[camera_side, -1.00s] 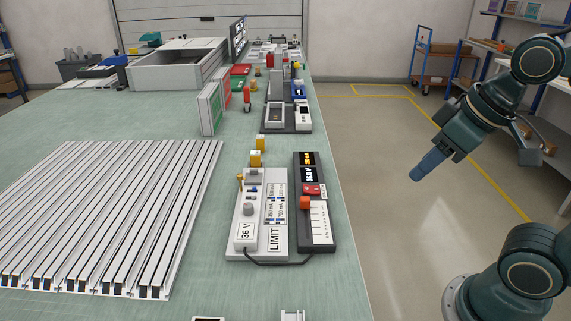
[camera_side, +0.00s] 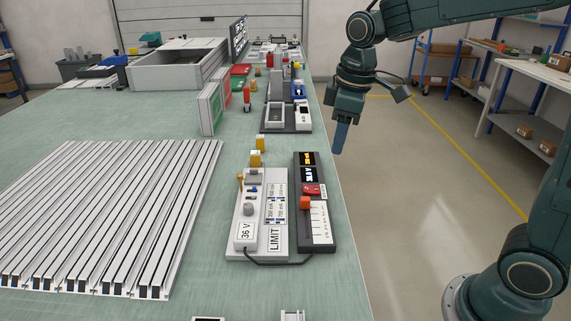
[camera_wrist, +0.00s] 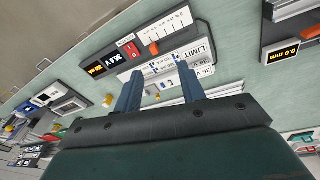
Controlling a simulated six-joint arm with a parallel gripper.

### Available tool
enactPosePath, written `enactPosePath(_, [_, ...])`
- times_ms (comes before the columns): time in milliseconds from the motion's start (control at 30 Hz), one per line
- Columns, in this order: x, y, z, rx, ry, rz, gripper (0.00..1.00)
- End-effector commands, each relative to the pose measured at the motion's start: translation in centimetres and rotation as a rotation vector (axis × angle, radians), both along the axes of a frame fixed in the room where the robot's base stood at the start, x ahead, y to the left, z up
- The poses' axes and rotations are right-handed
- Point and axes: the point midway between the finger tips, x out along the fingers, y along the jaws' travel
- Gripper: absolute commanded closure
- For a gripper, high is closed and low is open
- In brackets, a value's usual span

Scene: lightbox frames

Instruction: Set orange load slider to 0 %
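The orange slider knob (camera_side: 305,202) sits on the dark load unit (camera_side: 329,246), at the end of its white scale nearer the displays and red switch. The knob also shows in the wrist view (camera_wrist: 154,47), above the fingers in the picture. My gripper (camera_side: 339,148) hangs above the table's right edge, beyond the load unit and apart from it. In the wrist view my gripper (camera_wrist: 160,90) has its two blue fingers apart with nothing held between them.
A light grey 36 V supply (camera_side: 246,242) with a LIMIT label stands left of the load unit, with a black cable at the front. Yellow blocks (camera_side: 257,151) stand behind it. Bare table lies right of the load unit.

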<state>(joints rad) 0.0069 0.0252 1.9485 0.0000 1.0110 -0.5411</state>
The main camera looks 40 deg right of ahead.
Motion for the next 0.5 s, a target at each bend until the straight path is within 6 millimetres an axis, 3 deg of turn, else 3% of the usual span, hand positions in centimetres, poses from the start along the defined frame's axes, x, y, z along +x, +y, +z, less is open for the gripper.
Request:
enactPosePath(300, [5.8, -0.1, -4.3, -0.017, 0.105, 0.16, 0.6])
enactPosePath(500, [7.9, -0.2, -6.4, -0.018, 0.145, 0.229, 0.6])
